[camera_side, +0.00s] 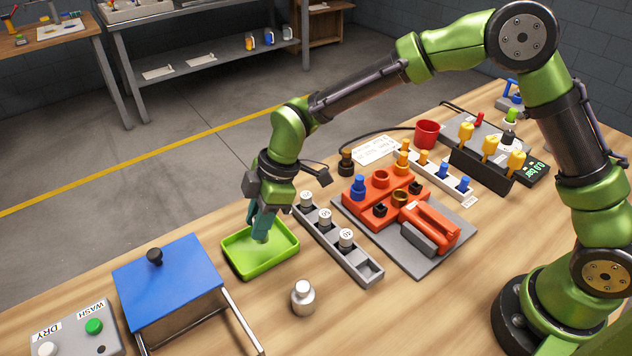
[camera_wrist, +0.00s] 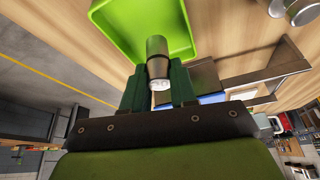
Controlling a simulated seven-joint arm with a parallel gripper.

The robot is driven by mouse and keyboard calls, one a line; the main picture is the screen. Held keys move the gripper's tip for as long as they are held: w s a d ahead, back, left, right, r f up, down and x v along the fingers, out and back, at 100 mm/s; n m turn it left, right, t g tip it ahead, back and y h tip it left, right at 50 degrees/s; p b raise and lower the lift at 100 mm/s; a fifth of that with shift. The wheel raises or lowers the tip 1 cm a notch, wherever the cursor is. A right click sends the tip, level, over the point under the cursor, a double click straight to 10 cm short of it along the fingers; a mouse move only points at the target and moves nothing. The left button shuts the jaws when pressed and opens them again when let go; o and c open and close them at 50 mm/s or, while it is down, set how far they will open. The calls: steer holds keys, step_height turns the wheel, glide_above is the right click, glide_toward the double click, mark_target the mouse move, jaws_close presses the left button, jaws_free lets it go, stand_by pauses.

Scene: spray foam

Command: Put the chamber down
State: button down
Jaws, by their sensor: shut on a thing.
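My gripper (camera_side: 262,222) points down over the green tray (camera_side: 240,268) and is shut on the chamber. In the wrist view the chamber is a small grey metal cylinder (camera_wrist: 157,55) with a whitish end, held between the two dark green fingers (camera_wrist: 158,88). The green tray (camera_wrist: 120,25) lies beyond it. In the side view the fingers mostly hide the chamber; its lower end is inside the tray's outline. I cannot tell whether it touches the tray floor.
A grey rack (camera_side: 370,272) with several white-topped vials stands right of the tray. A silver bottle (camera_side: 303,300) stands in front. A blue-lidded box (camera_side: 170,285) is on the left. An orange fixture (camera_side: 430,228) sits further right. Bare table lies between tray and bottle.

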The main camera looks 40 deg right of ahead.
steer(key=shift+w+a+f, duration=0.1)
steer(key=shift+w+a, duration=0.25)
steer(key=shift+w, duration=0.1)
steer(key=shift+f, duration=1.7)
steer(key=shift+s+d, duration=0.1)
steer(key=shift+f, duration=0.15)
steer(key=c, duration=0.9)
jaws_free()
